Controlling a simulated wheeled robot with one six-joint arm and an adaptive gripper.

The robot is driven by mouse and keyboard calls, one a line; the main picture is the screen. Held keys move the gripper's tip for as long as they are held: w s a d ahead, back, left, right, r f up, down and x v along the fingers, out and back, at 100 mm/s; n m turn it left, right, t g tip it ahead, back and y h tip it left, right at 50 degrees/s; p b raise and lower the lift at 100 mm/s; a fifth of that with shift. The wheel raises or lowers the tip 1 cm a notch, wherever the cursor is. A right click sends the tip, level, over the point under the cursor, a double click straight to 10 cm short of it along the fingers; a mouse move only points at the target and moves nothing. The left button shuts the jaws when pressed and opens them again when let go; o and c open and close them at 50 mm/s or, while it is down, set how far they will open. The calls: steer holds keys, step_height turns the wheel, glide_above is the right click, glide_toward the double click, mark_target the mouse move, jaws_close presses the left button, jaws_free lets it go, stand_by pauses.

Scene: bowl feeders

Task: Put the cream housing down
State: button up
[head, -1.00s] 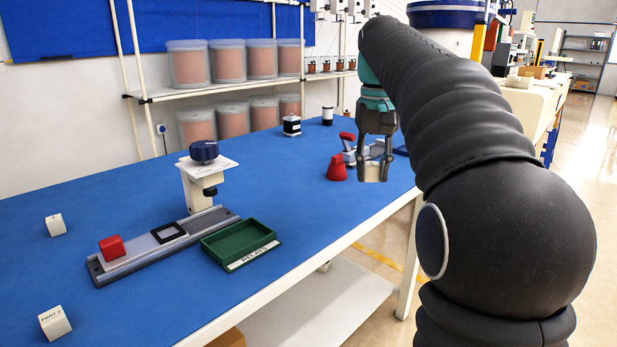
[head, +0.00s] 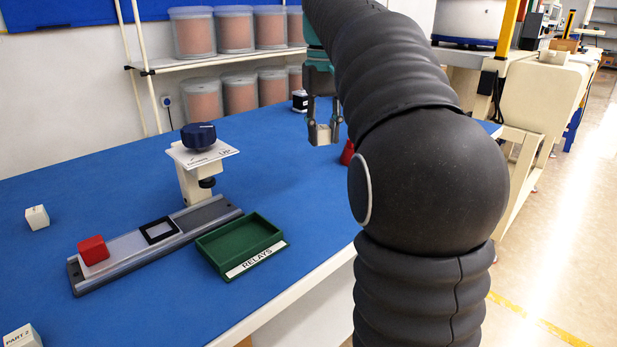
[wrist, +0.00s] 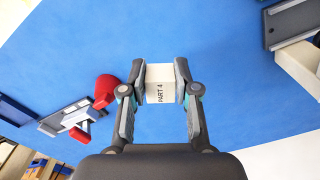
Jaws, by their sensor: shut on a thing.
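The cream housing is a small pale block marked "PART 4" (wrist: 159,88). My gripper (wrist: 161,84) is shut on it in the wrist view, with one finger on each side. In the head view my gripper (head: 322,128) hangs above the blue tabletop (head: 285,190) and the housing (head: 323,135) shows between its fingertips.
A green tray labelled "RELAYS" (head: 240,246) sits at the table's front edge. Left of it lie a grey rail (head: 120,265) with a red block (head: 93,250) and a stamping stand (head: 203,170). White blocks (head: 37,217) (head: 22,336) stand at left. A red object (wrist: 107,88) is near my gripper.

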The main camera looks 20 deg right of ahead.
steer(key=s+d+n, duration=0.5)
steer(key=d, duration=0.4)
steer(key=b, duration=0.1)
glide_above(329, 177)
step_height(329, 177, down, 7)
steer(key=shift+w+r, duration=0.1)
steer(key=shift+w, duration=0.05)
steer(key=shift+f+b, duration=0.55)
steer(key=shift+f, duration=1.45)
steer(key=shift+f, duration=0.15)
steer(key=o, duration=1)
steer(key=shift+o, duration=0.2)
step_height(329, 177, up, 12)
steer(key=p, duration=0.2)
steer(key=shift+p, duration=0.3)
